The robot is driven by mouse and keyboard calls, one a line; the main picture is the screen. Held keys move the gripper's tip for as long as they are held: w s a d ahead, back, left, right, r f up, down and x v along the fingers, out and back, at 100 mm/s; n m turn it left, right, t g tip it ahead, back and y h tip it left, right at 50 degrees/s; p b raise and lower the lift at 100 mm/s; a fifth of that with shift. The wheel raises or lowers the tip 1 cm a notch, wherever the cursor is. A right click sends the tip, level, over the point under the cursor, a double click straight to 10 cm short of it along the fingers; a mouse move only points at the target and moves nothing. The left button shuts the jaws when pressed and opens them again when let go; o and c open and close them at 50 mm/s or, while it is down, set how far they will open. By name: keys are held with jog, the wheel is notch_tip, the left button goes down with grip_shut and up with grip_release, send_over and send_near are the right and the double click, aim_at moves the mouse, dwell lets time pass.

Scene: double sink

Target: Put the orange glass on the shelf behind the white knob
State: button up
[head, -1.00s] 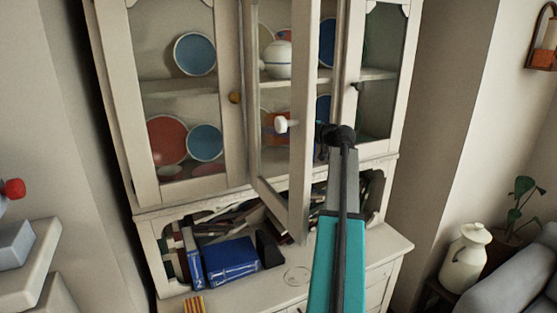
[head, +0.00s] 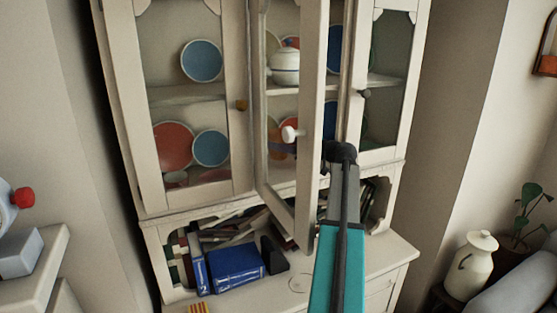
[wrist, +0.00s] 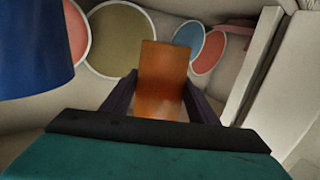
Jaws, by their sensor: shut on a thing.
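The orange glass (wrist: 162,75) is between the two fingers of my gripper (wrist: 160,102) in the wrist view, inside the cabinet. My gripper is shut on it. The white knob (head: 290,134) is on the half-open middle door (head: 312,110) in the head view. My arm reaches past the right side of that door into the cabinet. The door frame and my arm mostly hide the gripper in the head view; an orange-brown patch shows dimly behind the door's pane, but I cannot tell whether it is the glass. I cannot tell whether the glass touches the shelf.
Round plates (wrist: 122,38) stand against the back wall in the wrist view. A dark blue object (wrist: 35,50) is close on the left, and a pale upright (wrist: 255,70) on the right. In the head view, a white pot (head: 285,67) is on the upper shelf.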

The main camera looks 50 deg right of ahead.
jog(key=shift+f+p, duration=0.3)
jog(key=shift+f, duration=1.05)
jog(key=shift+f+p, duration=0.7)
jog(key=shift+f, duration=1.2)
jog(key=shift+f, duration=0.15)
jog(key=o, duration=1.2)
jog(key=shift+s+d+b, duration=0.1)
jog(key=shift+s+b, duration=0.35)
jog(key=shift+s, duration=0.25)
jog(key=b+v, duration=0.4)
jog(key=v, duration=0.6)
jog(key=shift+s, duration=0.3)
